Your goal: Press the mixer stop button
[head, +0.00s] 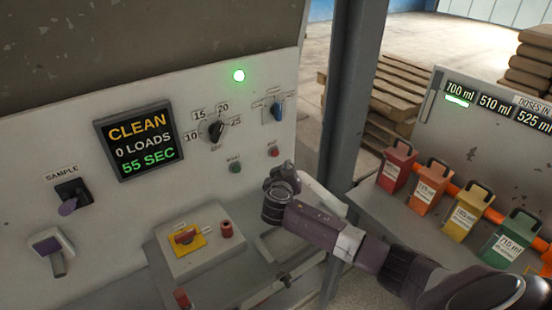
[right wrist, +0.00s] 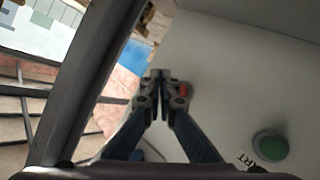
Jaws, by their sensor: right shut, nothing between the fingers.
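The red stop button (head: 273,152) is on the pale panel, right of the green start button (head: 235,168). My right gripper (head: 283,170) is shut and empty, just below and beside the red button in the head view. In the right wrist view the shut fingertips (right wrist: 160,76) partly cover the red button (right wrist: 184,89), which shows just right of them. I cannot tell whether they touch it. The green button also shows in the right wrist view (right wrist: 270,147) at the lower right. My left gripper is not in view.
A display (head: 139,141) reads CLEAN, 0 LOADS, 55 SEC. A dial (head: 215,130), a blue switch (head: 277,112) and a lit green lamp (head: 239,76) are above the buttons. A yellow-plated red switch (head: 186,237) sits below. A grey post (head: 352,90) stands right of the panel.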

